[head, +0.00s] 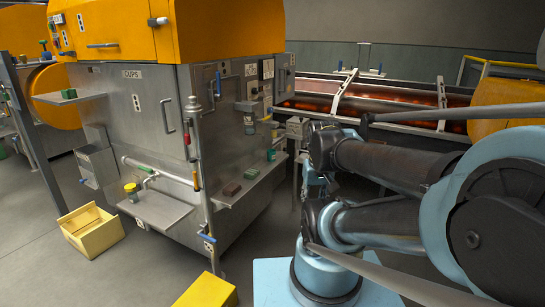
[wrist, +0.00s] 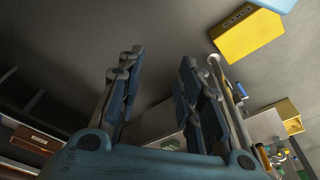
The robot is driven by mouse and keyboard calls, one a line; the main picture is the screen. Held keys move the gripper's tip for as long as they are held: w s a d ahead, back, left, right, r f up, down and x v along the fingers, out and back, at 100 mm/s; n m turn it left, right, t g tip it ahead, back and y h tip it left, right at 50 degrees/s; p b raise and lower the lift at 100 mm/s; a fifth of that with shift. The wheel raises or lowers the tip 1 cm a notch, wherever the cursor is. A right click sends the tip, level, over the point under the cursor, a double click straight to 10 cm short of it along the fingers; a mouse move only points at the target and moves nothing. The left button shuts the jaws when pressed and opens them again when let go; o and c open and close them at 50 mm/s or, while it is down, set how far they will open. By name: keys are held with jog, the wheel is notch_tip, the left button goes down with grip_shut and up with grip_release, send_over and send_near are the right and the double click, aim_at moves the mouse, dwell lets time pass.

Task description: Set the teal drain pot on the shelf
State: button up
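A small teal pot (head: 271,154) stands at the far right end of the grey metal shelf (head: 262,180) on the side of the steel machine. I cannot make the pot out for sure in the wrist view. My gripper (wrist: 152,95) is open in the wrist view, its two dark blue jointed fingers apart with nothing between them. In the head view my gripper is mostly hidden among my arm links, to the right of the shelf and apart from the pot.
A lower front shelf (head: 158,210) holds a yellow-topped jar (head: 131,190). A yellow crate (head: 90,230) and a yellow box (head: 207,291) stand on the floor. A vertical pipe (head: 198,170) rises at the machine's corner.

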jog(key=shift+w+a, duration=0.2)
jog(key=shift+w, duration=0.35)
